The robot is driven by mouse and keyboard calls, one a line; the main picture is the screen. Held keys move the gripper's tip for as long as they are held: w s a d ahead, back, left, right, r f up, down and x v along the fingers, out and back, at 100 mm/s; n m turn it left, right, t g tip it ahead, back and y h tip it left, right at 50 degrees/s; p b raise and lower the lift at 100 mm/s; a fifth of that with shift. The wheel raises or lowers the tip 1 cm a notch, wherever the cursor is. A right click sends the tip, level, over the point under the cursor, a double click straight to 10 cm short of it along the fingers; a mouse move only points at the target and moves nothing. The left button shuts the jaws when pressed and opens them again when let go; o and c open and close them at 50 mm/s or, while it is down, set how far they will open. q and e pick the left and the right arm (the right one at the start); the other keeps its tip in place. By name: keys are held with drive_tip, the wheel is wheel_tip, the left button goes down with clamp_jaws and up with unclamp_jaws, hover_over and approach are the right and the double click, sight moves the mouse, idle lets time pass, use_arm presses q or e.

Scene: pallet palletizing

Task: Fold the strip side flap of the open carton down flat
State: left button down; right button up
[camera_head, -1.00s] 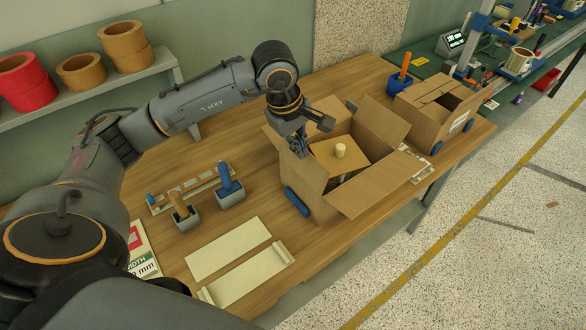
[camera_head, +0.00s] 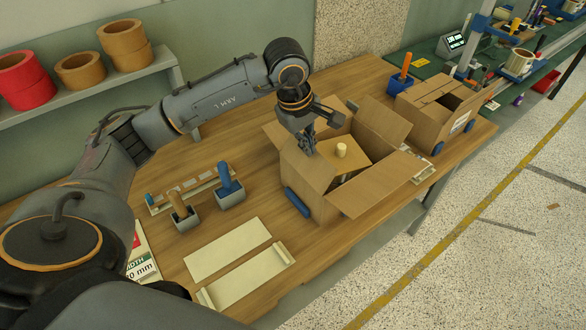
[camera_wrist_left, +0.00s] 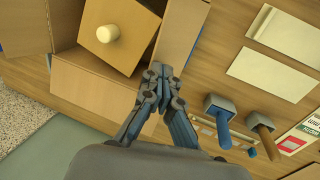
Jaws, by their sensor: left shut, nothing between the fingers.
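The open carton (camera_head: 312,198) stands on the wooden table with a board and a pale round knob (camera_head: 341,150) inside. Its flap (camera_head: 308,166) on the side toward the pale strips leans inward over the opening, not flat. The other visible flaps, including the front one (camera_head: 375,187), stand open outward or upright. My left gripper (camera_head: 308,150) is shut and empty, pointing down at the strip side flap. In the left wrist view the fingertips (camera_wrist_left: 160,72) are close to a carton flap (camera_wrist_left: 181,35); contact is hard to tell. My right gripper is not in view.
Two pale strips (camera_head: 228,249) lie on the table at the front. Two grey holders with handled tools (camera_head: 231,192) stand left of the carton. A second carton (camera_head: 437,105) and a blue cup (camera_head: 398,84) stand at the right. Tape rolls (camera_head: 81,71) are on a shelf.

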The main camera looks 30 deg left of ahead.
use_arm(q)
drive_tip(key=shift+w+d+f, duration=0.2)
drive_tip(key=shift+w+f, duration=0.05)
drive_tip(key=shift+w, duration=0.3)
drive_tip(key=shift+w+d+f+b, duration=0.15)
drive_tip(key=shift+w+f+b, duration=0.15)
drive_tip(key=shift+b, duration=0.25)
drive_tip(key=shift+w+d+f, duration=0.15)
drive_tip(key=shift+w+f, duration=0.05)
drive_tip(key=shift+w, duration=0.15)
drive_tip(key=shift+b, duration=0.3)
drive_tip(key=shift+w+d+f+b, duration=0.2)
drive_tip(key=shift+w+f+b, duration=0.25)
drive_tip(key=shift+f+b, duration=0.15)
